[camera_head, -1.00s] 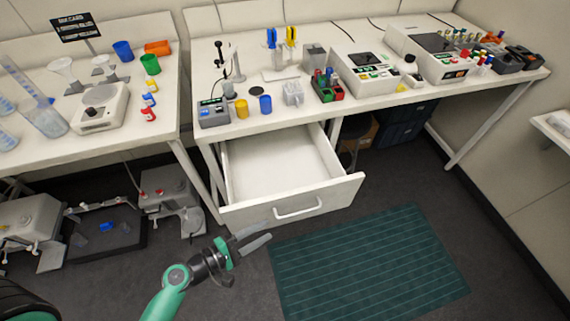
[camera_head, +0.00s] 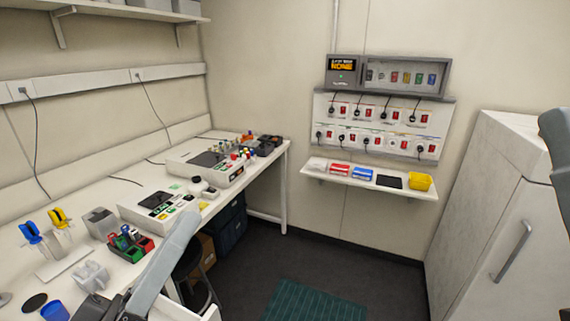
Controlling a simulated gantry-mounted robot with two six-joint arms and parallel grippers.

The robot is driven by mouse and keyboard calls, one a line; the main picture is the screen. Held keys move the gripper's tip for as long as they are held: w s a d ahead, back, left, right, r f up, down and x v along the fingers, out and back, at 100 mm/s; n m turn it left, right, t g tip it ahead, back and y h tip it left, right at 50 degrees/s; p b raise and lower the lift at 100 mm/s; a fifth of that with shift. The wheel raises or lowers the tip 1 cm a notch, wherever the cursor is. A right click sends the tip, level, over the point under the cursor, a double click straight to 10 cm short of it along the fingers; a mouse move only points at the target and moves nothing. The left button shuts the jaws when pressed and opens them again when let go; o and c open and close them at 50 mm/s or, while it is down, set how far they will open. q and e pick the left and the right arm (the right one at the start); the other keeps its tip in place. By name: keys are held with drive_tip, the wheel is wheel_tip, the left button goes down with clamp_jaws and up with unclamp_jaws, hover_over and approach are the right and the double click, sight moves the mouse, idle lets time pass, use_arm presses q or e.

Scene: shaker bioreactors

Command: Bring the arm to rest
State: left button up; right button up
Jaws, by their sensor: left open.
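My left gripper (camera_head: 165,262) is at the bottom left of the head view, close to the camera. One long grey finger slants up and to the right in front of the bench edge. The rest of the gripper is mostly cut off by the lower border. It is open, and I see nothing held. My right gripper cannot be made out. A grey part (camera_head: 556,150) is cut off at the right border, and I cannot tell what it is.
The left bench (camera_head: 75,270) carries pipettes, a tube rack (camera_head: 130,243) and white instruments (camera_head: 158,204). A white edge, perhaps the drawer (camera_head: 205,313), shows below. A wall shelf (camera_head: 354,181) holds small trays. A white cabinet (camera_head: 485,220) stands right.

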use_arm(q)
drive_tip(key=s+r+m+t, duration=0.3)
drive_tip(key=s+r+m, duration=0.15)
drive_tip(key=r, duration=0.65)
drive_tip(key=s+a+r+n+t+y, duration=0.1)
drive_tip(key=s+a+r+t+y, duration=0.15)
drive_tip(key=a+y, duration=0.55)
wheel_tip(320, 180, up, 38)
drive_tip(key=d+y+p, duration=0.1)
drive_tip(key=d+p, duration=0.1)
drive_tip(key=p, duration=3.6)
drive_tip(key=shift+w+d+f, duration=0.15)
drive_tip(key=shift+w+d, duration=0.15)
drive_tip(key=shift+w, duration=0.05)
drive_tip(key=shift+f, duration=0.2)
wheel_tip(320, 180, down, 52)
drive_tip(key=b, duration=5.2)
